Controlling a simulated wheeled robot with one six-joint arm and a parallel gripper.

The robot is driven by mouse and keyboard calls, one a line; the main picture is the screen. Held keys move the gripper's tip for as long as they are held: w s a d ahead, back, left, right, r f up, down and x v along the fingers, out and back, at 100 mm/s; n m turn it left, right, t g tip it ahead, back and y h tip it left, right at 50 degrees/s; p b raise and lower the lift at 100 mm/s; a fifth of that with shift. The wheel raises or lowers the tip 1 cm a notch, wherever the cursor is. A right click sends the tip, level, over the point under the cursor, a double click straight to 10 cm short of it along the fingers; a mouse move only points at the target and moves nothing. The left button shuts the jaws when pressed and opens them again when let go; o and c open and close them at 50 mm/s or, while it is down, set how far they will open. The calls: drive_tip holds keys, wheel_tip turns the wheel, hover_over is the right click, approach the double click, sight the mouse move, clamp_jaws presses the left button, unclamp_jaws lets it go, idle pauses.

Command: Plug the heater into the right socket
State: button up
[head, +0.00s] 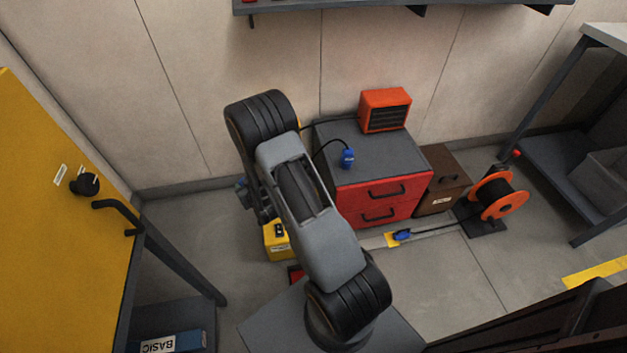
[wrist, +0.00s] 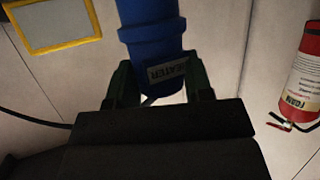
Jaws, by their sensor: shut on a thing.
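A blue plug (wrist: 152,40) with a label that seems to read HEATER, upside down, fills the top middle of the wrist view. My gripper (wrist: 161,84) is shut on it, with a dark green finger on each side. In the head view my arm hides most of the gripper and the plug. The orange heater (head: 385,110) stands on the red drawer cabinet (head: 378,190). A blue connector (head: 347,158) on a black cord is at the cabinet top's front. Another blue connector (head: 401,235) lies on the floor by a yellow marking. I cannot tell which is the right socket.
An orange cable reel (head: 493,195) and a brown box (head: 441,182) stand right of the cabinet. A yellow box (head: 276,243) is on the floor by my arm. A yellow cabinet (head: 60,220) is at left. A red extinguisher (wrist: 305,70) shows in the wrist view.

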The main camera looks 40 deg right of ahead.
drive_tip(key=shift+w+d+f+m+g+h+b, duration=0.2)
drive_tip(key=shift+d+f+m+h+b, duration=0.6)
drive_tip(key=shift+d+f+b, duration=2.6)
drive_tip(key=shift+w+d+f+m+g+h+b, duration=0.1)
drive_tip(key=shift+w+d+f+m+h+b, duration=0.45)
drive_tip(key=shift+d+f+b, duration=2.85)
drive_tip(key=shift+d+f+m+g+h+b, duration=0.1)
drive_tip(key=shift+d+f+m+h+b, duration=0.9)
drive_tip(key=shift+d+f, duration=4.3)
drive_tip(key=shift+n+b, duration=0.25)
drive_tip(key=shift+b, duration=0.05)
drive_tip(key=shift+s+r, duration=0.1)
drive_tip(key=shift+s, duration=0.05)
drive_tip(key=shift+f, duration=0.35)
drive_tip(key=shift+r, duration=0.25)
drive_tip(key=shift+r+p, duration=0.45)
drive_tip(key=shift+r, duration=0.05)
drive_tip(key=shift+f, duration=0.45)
